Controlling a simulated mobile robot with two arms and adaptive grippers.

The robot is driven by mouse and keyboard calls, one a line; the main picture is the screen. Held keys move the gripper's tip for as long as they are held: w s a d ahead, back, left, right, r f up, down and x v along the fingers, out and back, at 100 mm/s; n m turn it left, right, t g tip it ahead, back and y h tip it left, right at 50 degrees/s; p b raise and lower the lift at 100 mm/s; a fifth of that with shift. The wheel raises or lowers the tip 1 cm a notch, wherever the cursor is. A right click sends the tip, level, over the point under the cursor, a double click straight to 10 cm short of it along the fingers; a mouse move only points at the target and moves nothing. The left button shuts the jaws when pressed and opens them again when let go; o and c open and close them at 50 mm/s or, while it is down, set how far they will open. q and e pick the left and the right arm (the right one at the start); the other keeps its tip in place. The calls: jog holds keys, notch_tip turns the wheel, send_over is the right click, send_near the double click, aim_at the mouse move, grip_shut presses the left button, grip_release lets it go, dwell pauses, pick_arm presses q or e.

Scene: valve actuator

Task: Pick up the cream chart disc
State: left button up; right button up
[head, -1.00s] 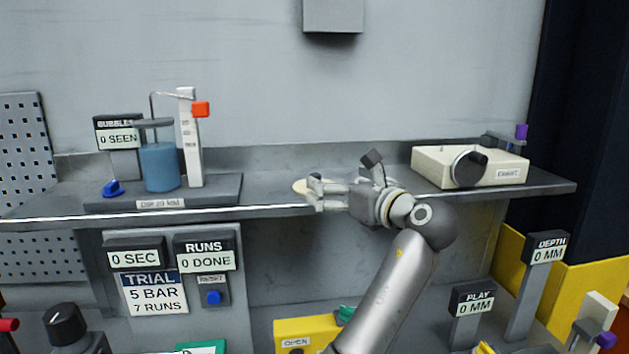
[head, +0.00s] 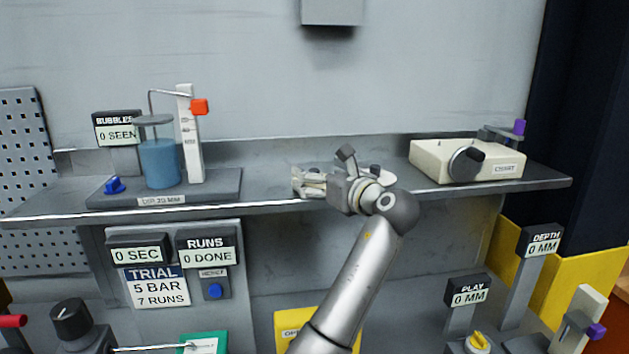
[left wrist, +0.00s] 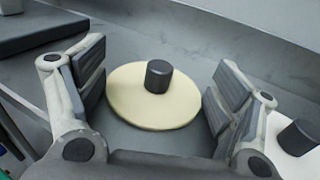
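The cream chart disc (left wrist: 135,109) lies flat on the grey shelf, with a short black knob (left wrist: 158,76) standing on it, in the left wrist view. My left gripper (left wrist: 160,80) is open, its two grey-padded fingers apart on either side of the disc, and nothing is clamped between them. In the head view my left gripper (head: 306,183) is low over the middle of the shelf and hides most of the cream disc. A whiter disc (left wrist: 286,163) with a similar black knob is just beyond the right finger. My right gripper is not in view.
The shelf (head: 270,205) holds a blue-liquid beaker (head: 161,165) on a grey base at left and a cream chart box (head: 440,164) with a dark drum at right. A back wall rises behind. Panels and a yellow box (head: 290,325) are below.

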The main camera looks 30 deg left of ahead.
pick_arm(q)
jog(key=shift+c, duration=0.8)
jog(key=shift+r, duration=0.15)
